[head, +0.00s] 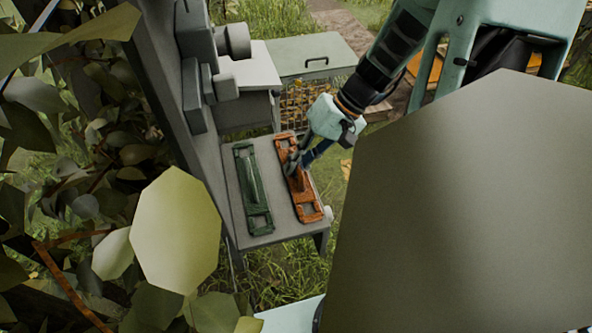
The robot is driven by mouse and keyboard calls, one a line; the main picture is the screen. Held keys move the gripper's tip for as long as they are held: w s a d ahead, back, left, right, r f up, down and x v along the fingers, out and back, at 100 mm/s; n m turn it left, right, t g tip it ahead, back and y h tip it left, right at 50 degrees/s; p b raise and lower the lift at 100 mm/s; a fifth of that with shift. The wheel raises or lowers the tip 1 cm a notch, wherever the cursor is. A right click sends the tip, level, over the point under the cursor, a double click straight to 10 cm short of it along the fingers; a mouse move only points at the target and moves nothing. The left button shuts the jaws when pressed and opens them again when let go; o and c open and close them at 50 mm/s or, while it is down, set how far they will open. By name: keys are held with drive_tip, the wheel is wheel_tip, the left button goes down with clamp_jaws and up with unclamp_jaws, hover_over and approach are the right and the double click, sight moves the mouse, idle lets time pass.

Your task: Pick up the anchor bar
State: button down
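Two long flat bars with raised middles lie side by side on a small grey shelf (233,184). One is a dark green bar (253,188) on the left. The other is a rust-orange bar (309,207) on the right. The picture does not show which of them is the anchor bar. My gripper (297,164) reaches in from the upper right, its dark fingers at the raised middle of the orange bar. The fingers hide part of that bar. I cannot tell whether they are closed on it or only beside it.
A grey post (184,138) with boxes attached stands left of the shelf. A lidded mesh crate (318,50) stands behind. Grass lies below the shelf.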

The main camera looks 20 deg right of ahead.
drive_tip(key=shift+r, duration=0.1)
idle(0.3)
drive_tip(key=shift+r+p, duration=0.75)
drive_tip(key=shift+r, duration=0.15)
drive_tip(key=s+d+r+p, duration=0.2)
drive_tip(key=s+r+p, duration=0.2)
drive_tip(key=s+r, duration=0.1)
drive_tip(key=s+d+r+p, duration=0.3)
drive_tip(key=s+r, duration=0.3)
drive_tip(key=s, duration=0.1)
drive_tip(key=shift+s+d+p, duration=0.3)
drive_tip(key=shift+s+p, duration=0.1)
